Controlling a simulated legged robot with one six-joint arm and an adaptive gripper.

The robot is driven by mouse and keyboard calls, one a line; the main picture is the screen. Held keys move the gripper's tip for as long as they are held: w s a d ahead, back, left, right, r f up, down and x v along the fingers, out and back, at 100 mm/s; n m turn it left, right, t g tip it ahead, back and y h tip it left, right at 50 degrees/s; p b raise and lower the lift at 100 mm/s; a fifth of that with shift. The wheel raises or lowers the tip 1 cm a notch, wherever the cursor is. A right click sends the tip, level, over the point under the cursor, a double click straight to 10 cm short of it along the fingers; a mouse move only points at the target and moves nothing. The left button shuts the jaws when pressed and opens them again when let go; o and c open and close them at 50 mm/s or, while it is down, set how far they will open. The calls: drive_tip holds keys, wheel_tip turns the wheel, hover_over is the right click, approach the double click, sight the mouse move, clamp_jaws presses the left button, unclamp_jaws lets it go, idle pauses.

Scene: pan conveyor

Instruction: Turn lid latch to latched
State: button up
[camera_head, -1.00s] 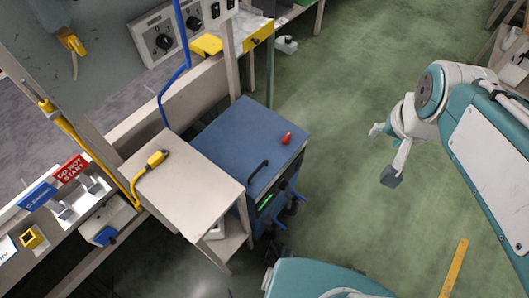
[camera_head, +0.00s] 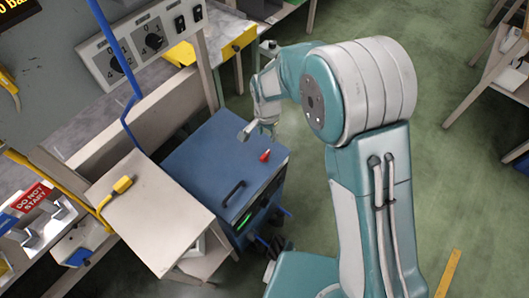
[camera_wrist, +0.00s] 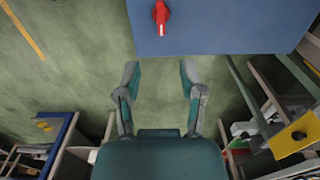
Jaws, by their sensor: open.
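The red lid latch (camera_head: 265,156) sits near the far right edge of the blue lid (camera_head: 208,152) on a cabinet. In the wrist view the red latch (camera_wrist: 161,14) is at the top centre, close to the edge of the blue lid (camera_wrist: 230,30), with a white mark on its pointed end. My gripper (camera_wrist: 160,76) is open and empty. Its two fingertips lie apart below the lid edge in that view, with the latch beyond the gap between them. In the head view my gripper (camera_head: 254,129) is over the lid's far edge, just behind the latch.
A black handle (camera_head: 233,193) stands on the lid's near side. A beige side table (camera_head: 155,215) with a yellow plug (camera_head: 122,185) adjoins the cabinet. A grey panel with dials (camera_head: 135,42) rises behind. Green floor (camera_head: 450,190) is open to the right.

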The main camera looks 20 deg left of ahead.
sight(265, 154)
drive_tip(key=f, duration=1.1)
drive_tip(key=shift+s+a+f, duration=0.1)
drive_tip(key=shift+a+f, duration=0.1)
drive_tip(key=shift+f, duration=0.1)
clamp_jaws()
